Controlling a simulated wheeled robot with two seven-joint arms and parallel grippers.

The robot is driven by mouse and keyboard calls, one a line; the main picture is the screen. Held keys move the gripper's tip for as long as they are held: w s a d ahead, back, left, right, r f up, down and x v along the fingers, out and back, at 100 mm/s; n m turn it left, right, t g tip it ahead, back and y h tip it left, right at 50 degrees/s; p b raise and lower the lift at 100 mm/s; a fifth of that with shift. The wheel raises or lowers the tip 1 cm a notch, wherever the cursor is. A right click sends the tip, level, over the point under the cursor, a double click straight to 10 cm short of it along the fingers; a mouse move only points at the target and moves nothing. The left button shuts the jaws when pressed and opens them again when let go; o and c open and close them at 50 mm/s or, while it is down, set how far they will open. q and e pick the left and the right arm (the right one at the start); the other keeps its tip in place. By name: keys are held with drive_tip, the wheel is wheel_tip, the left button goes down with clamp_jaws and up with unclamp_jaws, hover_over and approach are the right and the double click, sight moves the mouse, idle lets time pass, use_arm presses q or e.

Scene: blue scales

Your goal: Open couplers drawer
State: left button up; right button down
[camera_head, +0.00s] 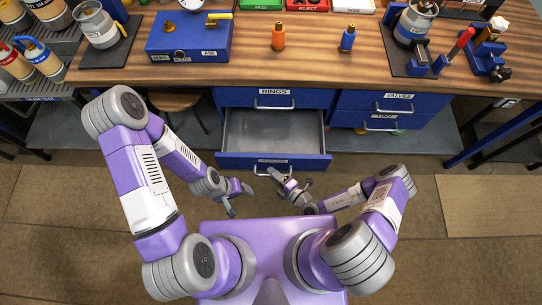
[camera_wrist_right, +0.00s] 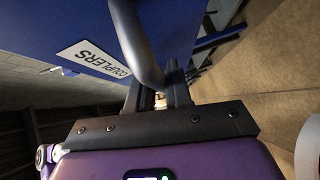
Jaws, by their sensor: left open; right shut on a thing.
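The couplers drawer (camera_head: 230,161) is a blue-fronted drawer with a grey inside, pulled well out below the rings drawer (camera_head: 320,97). Its inside looks empty. In the right wrist view its blue front (camera_wrist_right: 165,20) bears a white COUPLERS label (camera_wrist_right: 93,60). My right gripper (camera_head: 277,176) is shut on the drawer's bar handle (camera_wrist_right: 138,45), which passes between the dark fingers (camera_wrist_right: 160,95). My left gripper (camera_head: 241,199) is open and empty, to the lower left of the drawer front and apart from it.
The valves drawer (camera_head: 365,102) and another drawer (camera_head: 410,122) are closed at the right. A stool (camera_head: 175,102) stands left of the drawers. Open floor lies at the right.

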drive_tip(key=shift+s, duration=1.4)
drive_tip(key=c, duration=1.1)
unclamp_jaws()
drive_tip(key=shift+c, duration=0.2)
drive_tip(key=shift+s, duration=0.1)
drive_tip(key=p+v, duration=0.1)
drive_tip(key=v, duration=0.6)
drive_tip(key=shift+s+r, duration=0.15)
